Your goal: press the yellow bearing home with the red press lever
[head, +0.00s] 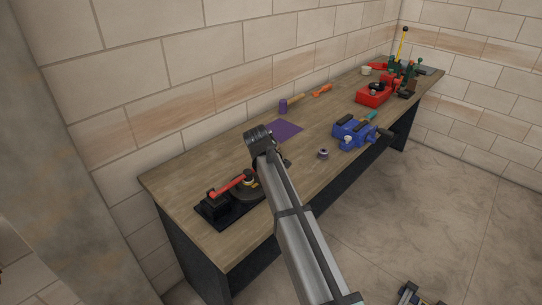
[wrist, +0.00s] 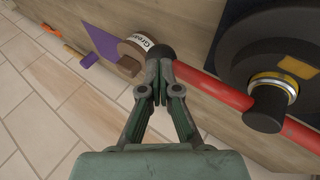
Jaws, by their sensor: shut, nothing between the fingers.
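The red press lever (head: 230,185) lies across the black press (head: 213,209) at the near left end of the bench. It also crosses the wrist view (wrist: 222,92), ending in a dark knob. The yellow bearing (wrist: 288,80) shows as a yellow ring around a dark round post, close beside the lever. In the head view the yellow bearing (head: 250,182) is tiny beside the lever. My gripper (wrist: 160,68) is shut and empty, its fingertips overlapping the lever's knob in the wrist picture. I cannot tell whether they touch. In the head view my arm hides the fingertips.
A round labelled tin (wrist: 133,58) stands close to the lever's knob. A purple mat (head: 288,128) lies behind it on the bench. A blue vise (head: 354,135) and a red machine (head: 374,95) stand farther right. A brick wall (head: 190,100) runs along the back.

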